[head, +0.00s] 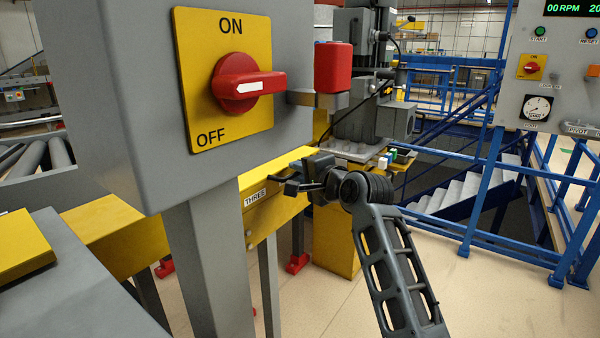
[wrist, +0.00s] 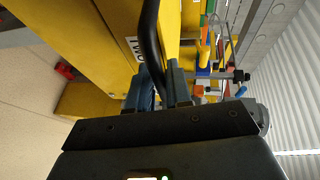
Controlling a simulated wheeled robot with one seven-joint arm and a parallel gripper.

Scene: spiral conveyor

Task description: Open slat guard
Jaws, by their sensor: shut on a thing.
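The yellow slat guard (head: 268,178) is a long cover behind the grey switch box. A label on its side reads "THREE". The switch box hides part of it. In the wrist view, yellow panels (wrist: 112,35) fill the upper left, with a partly covered label. My gripper (head: 290,187) is at the near side of the yellow cover, below its top edge. In the wrist view my gripper (wrist: 160,88) is shut on a black curved bar (wrist: 149,25) that runs up between the fingers beside the yellow panel. Whether the guard is lifted I cannot tell.
A grey box with a red rotary switch (head: 240,84) on a yellow ON/OFF plate stands close at left. A red block (head: 333,68) sits right of it. Blue railings (head: 475,190) and a control panel (head: 545,70) stand at right. The floor at front right is clear.

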